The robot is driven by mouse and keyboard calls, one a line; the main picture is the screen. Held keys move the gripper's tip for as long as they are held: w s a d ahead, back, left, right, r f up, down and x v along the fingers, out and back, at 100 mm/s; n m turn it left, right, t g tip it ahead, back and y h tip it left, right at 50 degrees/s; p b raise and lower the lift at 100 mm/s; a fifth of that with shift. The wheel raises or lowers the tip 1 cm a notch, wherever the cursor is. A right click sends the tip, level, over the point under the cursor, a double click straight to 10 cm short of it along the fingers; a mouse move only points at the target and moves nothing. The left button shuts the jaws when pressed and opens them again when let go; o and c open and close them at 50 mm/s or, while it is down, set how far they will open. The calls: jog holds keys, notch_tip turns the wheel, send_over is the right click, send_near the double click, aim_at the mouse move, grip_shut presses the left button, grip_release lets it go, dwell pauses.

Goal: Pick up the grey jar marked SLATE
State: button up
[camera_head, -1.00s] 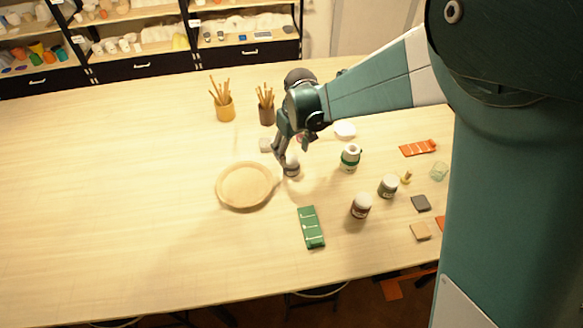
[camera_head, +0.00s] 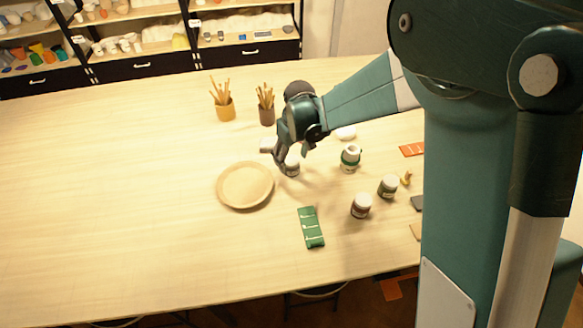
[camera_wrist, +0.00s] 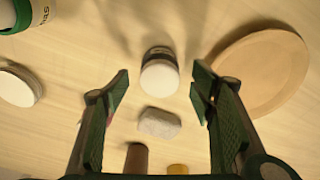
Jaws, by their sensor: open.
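A small jar (camera_wrist: 158,74) with a white lid and a dark band shows in the wrist view, framed between the fingertips. I cannot read its label or tell whether the fingers are around it or above it. In the head view this jar (camera_head: 292,167) stands just right of the round plate, partly hidden by my gripper (camera_head: 285,163). My gripper (camera_wrist: 160,83) is open, with one finger to each side of the jar in the wrist view. Three other jars stand to the right: a green-banded one (camera_head: 350,159), a dark green one (camera_head: 388,187) and a dark red one (camera_head: 361,206).
The round tan plate (camera_wrist: 290,75) is close beside the jar. A pale grey block (camera_wrist: 159,122) lies near it. Two brush pots, yellow (camera_head: 225,110) and brown (camera_head: 266,115), stand behind. A green tile strip (camera_head: 311,227) lies in front. The table's left is clear.

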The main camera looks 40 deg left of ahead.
aim_at(292, 160)
jog(key=shift+w+a+f, duration=0.1)
jog(key=shift+a+f, duration=0.1)
jog(key=shift+f, duration=1.5)
jog(key=c, duration=1.1)
